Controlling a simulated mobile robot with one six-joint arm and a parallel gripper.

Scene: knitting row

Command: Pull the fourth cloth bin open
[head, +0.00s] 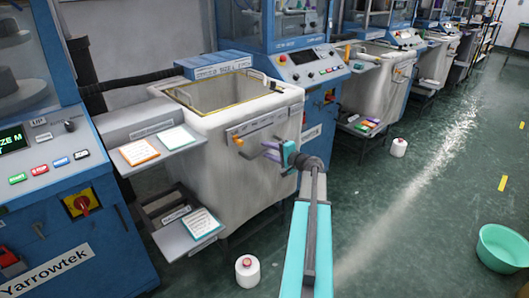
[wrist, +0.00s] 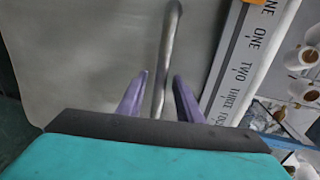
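A large off-white cloth bin (head: 225,180), open at the top, stands between two blue machines in the head view. My gripper (head: 268,149) is at the upper right of its front face, below a label rail (head: 262,124). In the wrist view a curved metal bar (wrist: 167,60), which looks like a handle, runs between the purple fingers of my gripper (wrist: 160,80). The fingers are apart, with a gap visible on the left of the bar. A grey surface (wrist: 85,55) lies behind the bar. Further bins (head: 383,85) (head: 433,62) stand along the row. I cannot read which is fourth.
A strip of printed number words (wrist: 240,70) and several yarn cones (wrist: 305,57) are on the right in the wrist view. White cones (head: 248,270) (head: 399,147) stand on the green floor. A teal basin (head: 503,247) is at the right. Floor between is clear.

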